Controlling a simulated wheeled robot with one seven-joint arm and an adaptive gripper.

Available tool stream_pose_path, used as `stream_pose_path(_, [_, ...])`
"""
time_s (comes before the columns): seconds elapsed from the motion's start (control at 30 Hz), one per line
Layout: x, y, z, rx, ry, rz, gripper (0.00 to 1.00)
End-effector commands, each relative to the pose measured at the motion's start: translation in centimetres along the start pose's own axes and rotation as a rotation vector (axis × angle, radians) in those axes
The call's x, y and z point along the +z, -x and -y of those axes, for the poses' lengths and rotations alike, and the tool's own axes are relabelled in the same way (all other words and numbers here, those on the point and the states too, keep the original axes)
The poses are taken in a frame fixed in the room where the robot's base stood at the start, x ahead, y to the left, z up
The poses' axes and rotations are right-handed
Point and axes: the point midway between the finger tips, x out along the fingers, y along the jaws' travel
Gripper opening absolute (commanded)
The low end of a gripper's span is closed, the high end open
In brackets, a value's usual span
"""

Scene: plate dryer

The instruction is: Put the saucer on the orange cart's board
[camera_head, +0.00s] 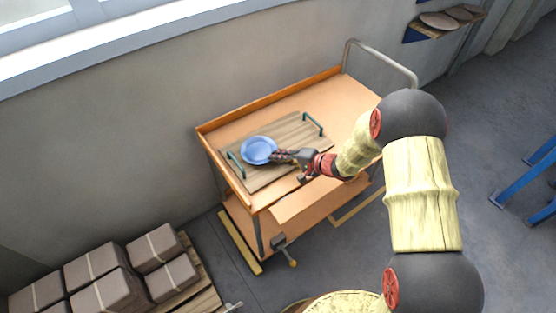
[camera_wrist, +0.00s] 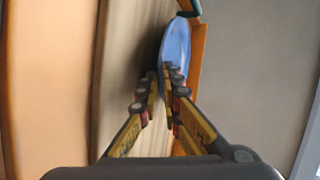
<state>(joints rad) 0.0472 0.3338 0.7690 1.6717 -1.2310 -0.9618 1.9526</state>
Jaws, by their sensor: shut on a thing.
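The blue saucer (camera_head: 258,150) is over the left part of the wooden board (camera_head: 292,133) on the orange cart (camera_head: 345,94). My gripper (camera_head: 277,156) is shut on the saucer's near right edge. In the wrist view the saucer (camera_wrist: 177,50) shows edge-on beyond the fingertips (camera_wrist: 164,78), beside the board (camera_wrist: 128,70). I cannot tell whether the saucer touches the board or hangs just above it. The fingertips hide a small part of its rim.
The board has dark green handles at its left (camera_head: 236,165) and right (camera_head: 313,124) ends. The cart has a raised orange rim and a metal push bar (camera_head: 385,55). Wrapped boxes (camera_head: 95,268) stand on a pallet at lower left. The board's right half looks clear.

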Motion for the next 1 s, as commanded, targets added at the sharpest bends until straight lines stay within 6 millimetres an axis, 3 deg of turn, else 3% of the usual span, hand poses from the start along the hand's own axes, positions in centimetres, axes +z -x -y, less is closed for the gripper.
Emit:
stream_pose_path(0.23, [0.01,0.03,0.02,0.000,0.000,0.000,0.00])
stream_pose_path(0.27, [0.02,0.02,-0.04,0.001,0.000,0.000,0.07])
stream_pose_path(0.57, [0.03,0.02,-0.04,0.001,0.000,0.000,0.24])
stream_pose_path(0.9, [0.01,0.08,0.09,0.000,0.000,0.000,0.25])
stream_pose_path(1.0, [-0.05,0.97,0.20,0.001,-0.002,-0.002,0.25])
